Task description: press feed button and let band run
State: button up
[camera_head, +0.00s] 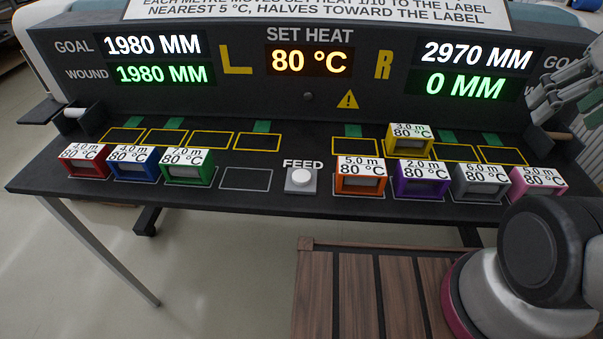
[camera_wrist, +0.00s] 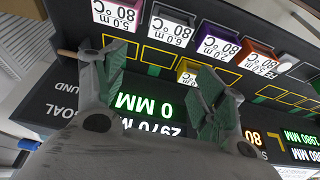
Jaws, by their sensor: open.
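The white round FEED button (camera_head: 301,176) stands on a grey base at the front middle of the black bench; it also shows at the right of the wrist view (camera_wrist: 284,65). The yellow cassette (camera_head: 409,138), marked 3.0 m and 80 °C, sits in a yellow-outlined slot on the right side. The right display (camera_head: 472,70) reads goal 2970 MM, wound 0 MM; the left display (camera_head: 155,60) reads 1980 MM for both. Set heat (camera_head: 309,62) shows 80 °C. My gripper (camera_wrist: 162,72) is open and empty, over the right end of the panel, apart from the button.
Red (camera_head: 84,160), blue (camera_head: 132,160) and green (camera_head: 187,167) cassettes stand front left. Orange (camera_head: 360,178), purple (camera_head: 421,181), grey (camera_head: 478,183) and pink (camera_head: 537,184) ones stand front right. An empty grey outline (camera_head: 246,179) lies left of the button.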

aim_at(300, 177)
jog(key=j+z, duration=0.1)
jog(key=j, duration=0.3)
jog(key=k+j, duration=0.1)
jog(key=j, duration=0.35)
jog(key=j+z, duration=0.15)
jog(key=j, duration=0.25)
jog(key=k+j+z, duration=0.1)
jog(key=j, duration=0.3)
jog(key=k+j, duration=0.1)
jog(key=j, duration=0.35)
jog(key=k+j+z, duration=0.15)
jog(key=j, duration=0.25)
jog(key=j+z, duration=0.1)
jog(key=j, duration=0.3)
jog(key=k+j, duration=0.2)
jog(key=j, duration=0.15)
jog(key=j+z, duration=0.05)
